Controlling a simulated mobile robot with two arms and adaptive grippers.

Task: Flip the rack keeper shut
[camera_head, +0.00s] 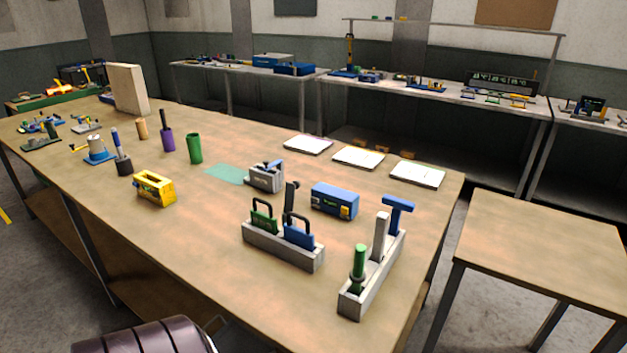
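A grey rack (262,246) stands on the near right part of the wooden table. It holds a green die with a looped handle (263,219) on the left and a blue die with a looped handle (299,233) on the right. A dark bar (292,192) stands upright behind the dies; it may be the rack keeper, but its hinge is hidden. A second long grey rack (353,304) to the right holds a green-handled tool (358,262), a grey upright piece (380,236) and a blue T-handled tool (398,204). Neither gripper is in view.
Behind the racks are a grey block device (266,177) and a blue box (335,200). A yellow holder (155,188), a green cylinder (194,148) and a purple cylinder (167,144) stand left. White panels (358,157) lie along the far edge. The table's near middle is clear.

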